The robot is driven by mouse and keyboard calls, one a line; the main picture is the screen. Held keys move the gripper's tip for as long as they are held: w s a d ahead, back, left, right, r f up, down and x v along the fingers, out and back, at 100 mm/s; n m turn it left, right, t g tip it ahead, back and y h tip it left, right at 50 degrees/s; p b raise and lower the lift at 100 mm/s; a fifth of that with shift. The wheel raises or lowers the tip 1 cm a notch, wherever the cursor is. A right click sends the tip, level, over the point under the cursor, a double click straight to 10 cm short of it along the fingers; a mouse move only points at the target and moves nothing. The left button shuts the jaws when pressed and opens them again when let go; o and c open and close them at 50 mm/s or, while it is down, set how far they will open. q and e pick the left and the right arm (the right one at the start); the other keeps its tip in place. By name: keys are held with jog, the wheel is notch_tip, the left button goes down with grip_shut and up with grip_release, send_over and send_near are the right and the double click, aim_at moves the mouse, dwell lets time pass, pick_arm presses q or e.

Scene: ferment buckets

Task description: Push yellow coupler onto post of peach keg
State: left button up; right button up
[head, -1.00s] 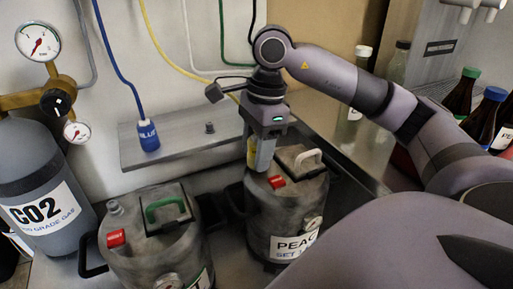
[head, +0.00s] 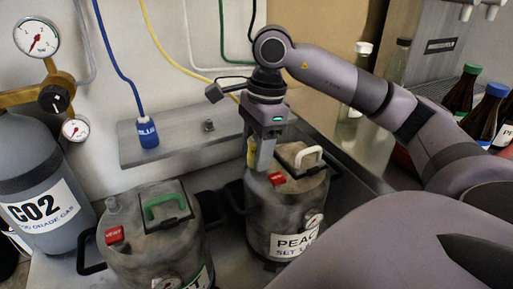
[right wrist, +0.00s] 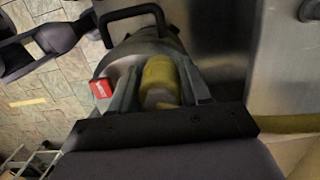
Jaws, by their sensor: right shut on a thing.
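The peach keg (head: 285,215) is a grey metal keg with a label starting "PEAC", a white lid handle and a red tag. My right gripper (head: 262,160) points down over the keg's left part and is shut on the yellow coupler (head: 251,152). In the right wrist view the yellow coupler (right wrist: 160,80) sits between the two fingers, over the keg top (right wrist: 125,62). The keg's post is hidden under the coupler and gripper, so I cannot tell whether the coupler is seated on it.
A CO2 cylinder (head: 40,190) stands at far left. Bottles (head: 485,115) stand at the right.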

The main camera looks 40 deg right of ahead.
jog(key=shift+a+f, duration=0.2)
jog(key=shift+f, duration=0.1)
dwell(1.2)
jog(key=o, duration=1.7)
